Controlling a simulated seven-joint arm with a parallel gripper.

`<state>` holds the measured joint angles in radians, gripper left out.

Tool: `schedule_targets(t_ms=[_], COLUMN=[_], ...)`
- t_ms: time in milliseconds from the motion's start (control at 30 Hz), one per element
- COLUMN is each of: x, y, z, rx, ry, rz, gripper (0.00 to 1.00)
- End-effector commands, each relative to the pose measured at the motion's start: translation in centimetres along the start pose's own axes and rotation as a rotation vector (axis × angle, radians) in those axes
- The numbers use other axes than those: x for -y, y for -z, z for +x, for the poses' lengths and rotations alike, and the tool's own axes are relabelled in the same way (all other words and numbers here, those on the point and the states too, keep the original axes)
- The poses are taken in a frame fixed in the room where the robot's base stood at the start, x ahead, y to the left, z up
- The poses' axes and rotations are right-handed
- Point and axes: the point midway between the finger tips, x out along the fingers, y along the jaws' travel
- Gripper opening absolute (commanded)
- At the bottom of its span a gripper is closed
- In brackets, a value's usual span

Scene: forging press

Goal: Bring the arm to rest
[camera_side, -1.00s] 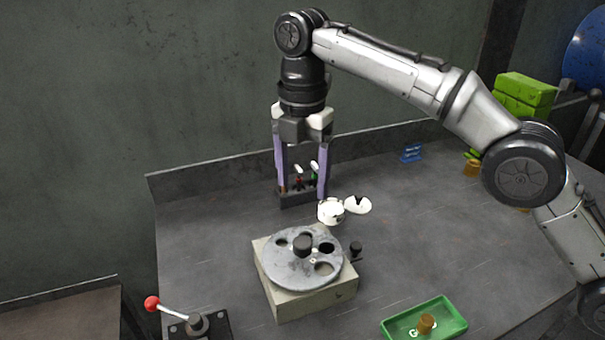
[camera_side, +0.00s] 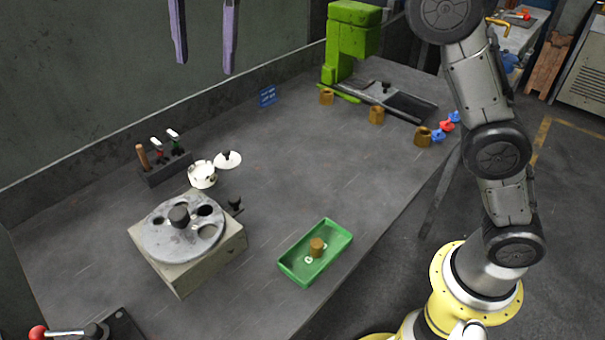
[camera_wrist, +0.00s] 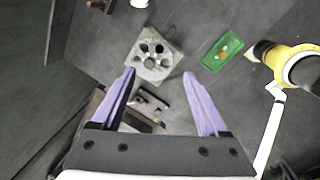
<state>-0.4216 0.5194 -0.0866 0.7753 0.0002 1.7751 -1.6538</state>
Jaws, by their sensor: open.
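My gripper (camera_side: 204,50) shows only as two long purple fingers at the top of the side view, high above the table. The fingers are well apart with nothing between them. In the wrist view my gripper (camera_wrist: 158,75) is also open and empty, pointing down over the bench. Its wrist and body are cut off by the top edge of the side view. My arm rises from its yellow base at the right, with its upper links raised.
On the bench stand a grey rotary disc on a block (camera_side: 185,230), a green tray (camera_side: 291,270) holding a brown cylinder (camera_side: 317,247), a white pot (camera_side: 202,175), a tool rack (camera_side: 166,168) and a green press (camera_side: 347,45). Brown cylinders (camera_side: 376,115) stand near the press. The air around the gripper is clear.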

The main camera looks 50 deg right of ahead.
Motion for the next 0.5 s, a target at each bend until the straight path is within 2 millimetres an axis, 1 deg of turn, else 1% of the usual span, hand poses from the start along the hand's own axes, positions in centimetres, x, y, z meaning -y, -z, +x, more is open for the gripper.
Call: schedule_targets(t_ms=[33,67,100,167,200,267,300,333,433,500], x=[1.8,2.7,4.1,6.1,7.5,9.7,11.2,12.3,16.1,18.8], y=[-1.2,-1.8,-2.5,-3.4,-3.9,-4.6,-5.0,-5.2,-5.8,-6.0], z=[-1.8,-2.5,-3.5,-4.7,-5.3,-6.1,-6.5,-6.8,-7.1,-6.9], rx=[0.006,0.009,0.013,0.020,0.023,0.028,0.031,0.033,0.038,0.039], ry=[-0.018,-0.029,-0.041,-0.061,-0.075,-0.097,-0.110,-0.122,-0.159,-0.185], rz=[0.042,0.070,0.110,0.176,0.223,0.299,0.353,0.393,0.539,0.646], gripper=[0.77,0.77,0.77,0.77,0.77,0.77,0.77,0.77,0.77,0.77])
